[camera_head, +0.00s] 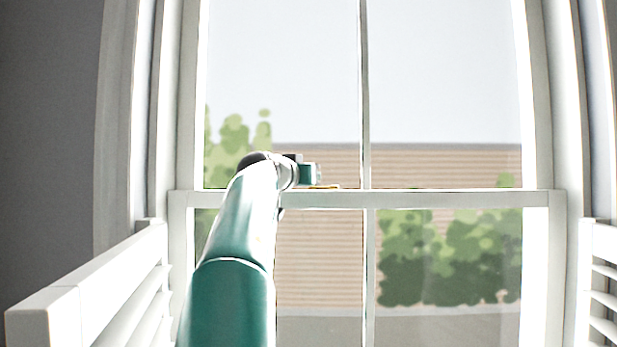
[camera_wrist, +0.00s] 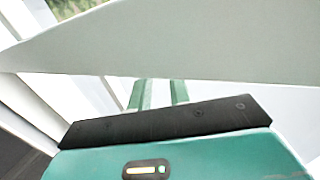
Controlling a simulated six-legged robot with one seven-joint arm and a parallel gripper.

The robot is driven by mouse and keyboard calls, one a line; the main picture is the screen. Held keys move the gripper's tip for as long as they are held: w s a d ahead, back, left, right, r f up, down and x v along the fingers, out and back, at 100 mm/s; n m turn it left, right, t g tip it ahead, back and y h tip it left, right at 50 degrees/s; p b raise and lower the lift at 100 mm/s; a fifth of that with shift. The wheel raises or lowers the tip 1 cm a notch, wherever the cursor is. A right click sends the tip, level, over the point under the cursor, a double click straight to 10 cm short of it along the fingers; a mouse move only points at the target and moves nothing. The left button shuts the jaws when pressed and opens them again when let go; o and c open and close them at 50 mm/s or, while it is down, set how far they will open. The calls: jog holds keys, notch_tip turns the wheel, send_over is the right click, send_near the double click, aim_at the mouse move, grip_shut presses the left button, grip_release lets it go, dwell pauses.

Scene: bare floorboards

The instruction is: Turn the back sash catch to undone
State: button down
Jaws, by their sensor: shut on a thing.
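A small brass-yellow sash catch (camera_head: 326,187) shows as a thin strip on top of the window's meeting rail (camera_head: 430,199), left of the central glazing bar. My gripper (camera_head: 316,174) is at the catch, just above the rail, and is shut on it; the jaws hide most of the catch, so its angle cannot be told. In the wrist view the two green fingers (camera_wrist: 159,93) stand a little apart. A white surface crosses in front of their tips, hiding the tips and the catch.
White louvred shutters stand open at the left (camera_head: 105,285) and right (camera_head: 604,275) of the window. White frame sides (camera_head: 540,110) bound the opening. Foliage and a brick-like wall lie beyond the glass. The rail is clear to the right of my gripper.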

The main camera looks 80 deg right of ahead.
jog(key=c, duration=1.3)
grip_release()
jog(key=shift+w+a, duration=0.2)
jog(key=shift+a, duration=0.4)
jog(key=a, duration=0.4)
jog(key=w+a, duration=0.1)
jog(key=a, duration=0.3)
jog(key=w+a, duration=0.1)
jog(key=a, duration=0.3)
jog(key=shift+w+a, duration=0.1)
jog(key=shift+a, duration=0.05)
